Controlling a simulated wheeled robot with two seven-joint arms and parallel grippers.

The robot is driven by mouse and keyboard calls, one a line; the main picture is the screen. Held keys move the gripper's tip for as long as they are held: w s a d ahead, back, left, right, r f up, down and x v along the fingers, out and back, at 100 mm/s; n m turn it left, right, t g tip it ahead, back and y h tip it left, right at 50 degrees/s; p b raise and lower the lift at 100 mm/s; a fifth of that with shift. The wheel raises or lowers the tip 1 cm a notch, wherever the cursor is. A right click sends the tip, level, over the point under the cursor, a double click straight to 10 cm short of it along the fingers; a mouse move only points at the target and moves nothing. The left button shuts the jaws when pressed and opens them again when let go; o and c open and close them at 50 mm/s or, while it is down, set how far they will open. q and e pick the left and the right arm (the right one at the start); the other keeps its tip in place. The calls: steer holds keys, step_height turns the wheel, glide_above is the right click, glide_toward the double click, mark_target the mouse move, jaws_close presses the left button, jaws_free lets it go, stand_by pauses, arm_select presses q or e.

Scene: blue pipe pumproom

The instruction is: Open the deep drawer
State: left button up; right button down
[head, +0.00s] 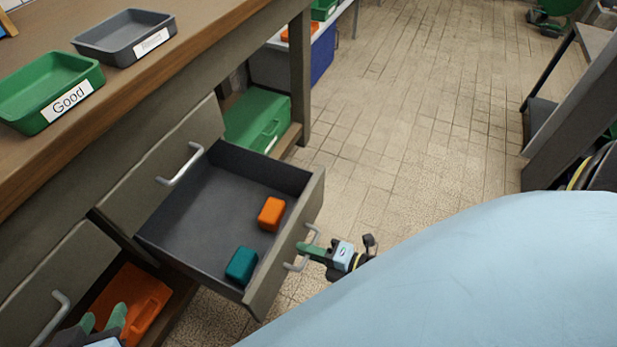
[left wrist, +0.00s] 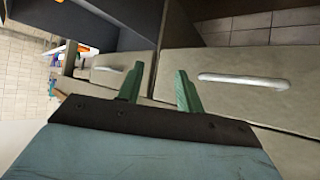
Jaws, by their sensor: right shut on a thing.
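The deep drawer (head: 205,205) is pulled well out of the workbench, its dark grey inside open to view. An orange block (head: 271,213) and a teal block (head: 241,265) lie in it near the front. My right gripper (head: 303,250) is shut on the drawer's metal handle (head: 313,232), at the outer face of the front panel. My left gripper (head: 105,318) is low at the left, its green fingers apart and empty. In the left wrist view its fingers (left wrist: 159,90) stand apart before drawer fronts, with a pale bar handle (left wrist: 245,79) to their right.
Closed drawer fronts (head: 155,165) are beside and left of the open drawer. A green tray marked Good (head: 45,85) and a grey tray (head: 125,35) stand on the bench. A green case (head: 257,120) and an orange case (head: 135,290) are below. Tiled floor (head: 420,110) is clear beyond.

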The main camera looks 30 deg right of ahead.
steer(key=c, duration=1.6)
jaws_free()
